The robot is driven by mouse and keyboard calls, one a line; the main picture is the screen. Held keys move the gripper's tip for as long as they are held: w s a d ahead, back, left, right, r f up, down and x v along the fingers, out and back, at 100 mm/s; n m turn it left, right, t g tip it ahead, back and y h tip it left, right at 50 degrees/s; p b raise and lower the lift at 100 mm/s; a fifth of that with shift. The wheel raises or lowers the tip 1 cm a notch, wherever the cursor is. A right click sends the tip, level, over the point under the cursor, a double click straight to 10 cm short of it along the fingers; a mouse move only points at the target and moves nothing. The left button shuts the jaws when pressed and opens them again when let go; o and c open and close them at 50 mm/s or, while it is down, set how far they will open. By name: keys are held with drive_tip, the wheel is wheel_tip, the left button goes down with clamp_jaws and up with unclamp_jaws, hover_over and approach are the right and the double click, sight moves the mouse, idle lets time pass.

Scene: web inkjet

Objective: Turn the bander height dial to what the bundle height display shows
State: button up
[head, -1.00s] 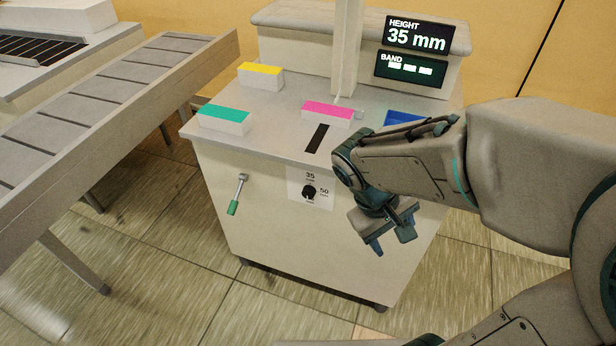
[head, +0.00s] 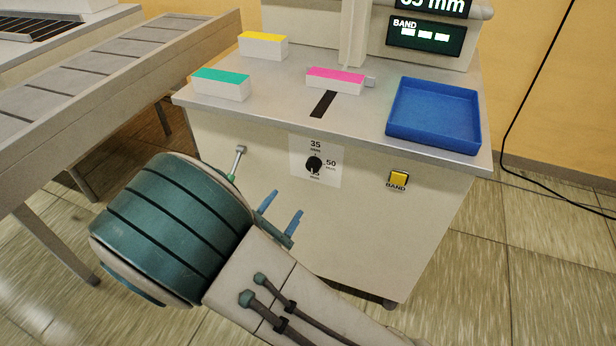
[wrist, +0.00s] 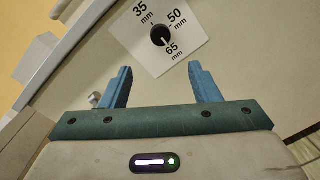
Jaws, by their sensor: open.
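The black height dial (head: 314,165) sits on a white plate on the machine's front, marked 35, 50 and 65 mm. The wrist view shows the dial (wrist: 161,36) larger; its white mark seems to point toward 65. The height display (head: 432,5) is cut off by the top edge of the head view; a second ago it read 35 mm. My gripper (head: 281,211) is open and empty, below and left of the dial in the head view. In the wrist view the dial lies beyond the gap between my fingers (wrist: 161,70), apart from them.
A lever (head: 238,160) is left of the dial, partly hidden by my arm. A yellow BAND button (head: 399,179) is to the right. On top are a blue tray (head: 434,128) and magenta (head: 335,80), yellow (head: 263,45) and teal-topped (head: 221,84) stacks. A conveyor (head: 100,80) stands left.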

sight(312, 168)
drive_tip(key=b+x, duration=0.1)
drive_tip(key=x, duration=1.2)
drive_tip(key=shift+w+d, duration=0.2)
drive_tip(key=shift+w, duration=0.05)
drive_tip(key=c, duration=1)
